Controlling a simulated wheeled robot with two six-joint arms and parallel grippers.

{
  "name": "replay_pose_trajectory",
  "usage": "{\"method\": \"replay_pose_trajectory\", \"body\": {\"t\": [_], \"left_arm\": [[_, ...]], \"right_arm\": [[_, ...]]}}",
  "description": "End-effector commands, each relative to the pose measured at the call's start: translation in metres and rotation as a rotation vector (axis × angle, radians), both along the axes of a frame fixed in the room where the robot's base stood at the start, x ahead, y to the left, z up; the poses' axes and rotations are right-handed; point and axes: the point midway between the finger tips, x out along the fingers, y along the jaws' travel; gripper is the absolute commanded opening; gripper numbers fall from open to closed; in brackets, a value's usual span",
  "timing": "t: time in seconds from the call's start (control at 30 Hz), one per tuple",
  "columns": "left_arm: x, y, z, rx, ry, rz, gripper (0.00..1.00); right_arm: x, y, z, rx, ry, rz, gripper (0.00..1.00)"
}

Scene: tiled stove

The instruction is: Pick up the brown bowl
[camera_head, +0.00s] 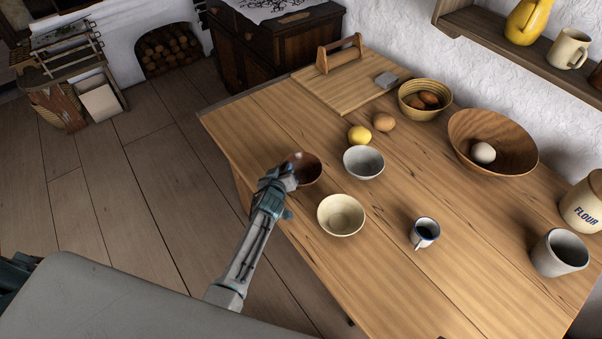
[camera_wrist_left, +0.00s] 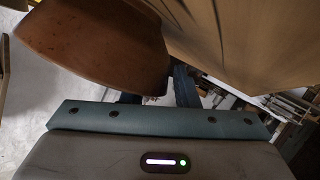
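The brown bowl (camera_head: 307,167) stands near the left edge of the wooden table, its near left part hidden by my left gripper (camera_head: 287,177). In the left wrist view the bowl (camera_wrist_left: 100,42) fills the upper left, close to the dark fingers of my left gripper (camera_wrist_left: 158,92). The fingers sit at the bowl's near side. Their tips are partly hidden and dark, so I cannot tell whether they are apart or closed on its wall. My right gripper is not in view.
On the table (camera_head: 440,290), a grey-white bowl (camera_head: 363,162) and a cream bowl (camera_head: 341,215) stand right of the brown bowl. A lemon (camera_head: 359,135), an egg (camera_head: 384,122) and a mug (camera_head: 424,232) are nearby. A large wooden bowl (camera_head: 515,152) stands near the wall.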

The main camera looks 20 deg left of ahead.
Motion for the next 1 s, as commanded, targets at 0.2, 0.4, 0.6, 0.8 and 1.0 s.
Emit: {"method": "replay_pose_trajectory", "body": {"t": [0.2,0.4,0.6,0.8,1.0], "left_arm": [[0.0,0.0,0.0,0.0,0.001,0.0,0.0],[0.0,0.0,0.0,0.0,0.001,0.0,0.0],[-0.001,0.0,0.003,0.002,0.002,0.001,0.0],[0.0,0.0,0.022,0.0,-0.002,0.001,0.0],[-0.024,0.004,0.034,0.0,0.001,0.0,0.0]], "right_arm": [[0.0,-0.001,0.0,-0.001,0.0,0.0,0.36],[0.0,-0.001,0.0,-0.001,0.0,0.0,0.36],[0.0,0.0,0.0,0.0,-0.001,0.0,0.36],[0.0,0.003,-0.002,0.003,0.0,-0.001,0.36],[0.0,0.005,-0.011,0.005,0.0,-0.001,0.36]]}}
